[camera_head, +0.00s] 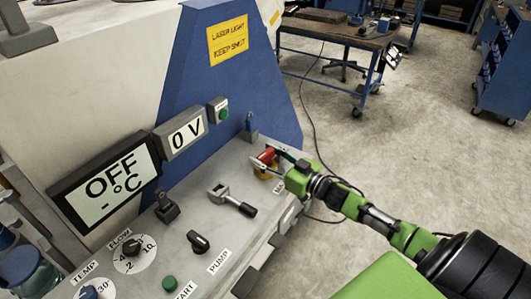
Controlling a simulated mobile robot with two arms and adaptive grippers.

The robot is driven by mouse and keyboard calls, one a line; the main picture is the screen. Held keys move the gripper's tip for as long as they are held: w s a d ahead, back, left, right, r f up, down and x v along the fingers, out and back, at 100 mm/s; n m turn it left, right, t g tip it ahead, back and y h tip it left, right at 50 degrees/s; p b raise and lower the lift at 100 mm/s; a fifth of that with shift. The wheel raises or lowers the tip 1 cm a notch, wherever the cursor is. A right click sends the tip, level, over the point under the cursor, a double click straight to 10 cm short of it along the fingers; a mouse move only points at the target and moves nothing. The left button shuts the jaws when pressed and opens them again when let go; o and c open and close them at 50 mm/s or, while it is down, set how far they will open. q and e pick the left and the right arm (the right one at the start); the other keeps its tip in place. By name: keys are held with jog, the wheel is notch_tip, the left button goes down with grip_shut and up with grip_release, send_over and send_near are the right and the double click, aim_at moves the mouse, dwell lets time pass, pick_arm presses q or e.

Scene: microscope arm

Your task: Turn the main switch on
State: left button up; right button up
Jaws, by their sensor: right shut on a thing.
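The main switch (265,157) is a red knob on a yellow base at the right end of the grey control panel. Its label is partly hidden by my arm, with only its first letters showing. My right gripper (272,156) reaches in from the right and is shut on the red knob, with its fingers around it. My left gripper is not in view.
The panel (225,177) also carries a pump lever (234,201), a black knob (199,242), a green start button (169,283) and a flow dial (133,252). A blue workbench (340,40) stands behind. Open concrete floor lies to the right.

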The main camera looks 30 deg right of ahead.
jog(key=m+h+p, duration=0.2)
jog(key=h, duration=0.1)
jog(key=shift+a+r+m+t+h, duration=0.1)
jog(key=shift+m+t+h, duration=0.2)
jog(key=shift+t, duration=0.1)
jog(key=shift+m+h+p, duration=0.4)
jog(key=shift+m+h, duration=0.6)
jog(key=shift+h, duration=1.1)
jog(key=o, duration=1.6)
jog(key=s, duration=0.4)
jog(key=s+a, duration=0.1)
jog(key=s, duration=0.7)
jog(key=shift+a, duration=0.2)
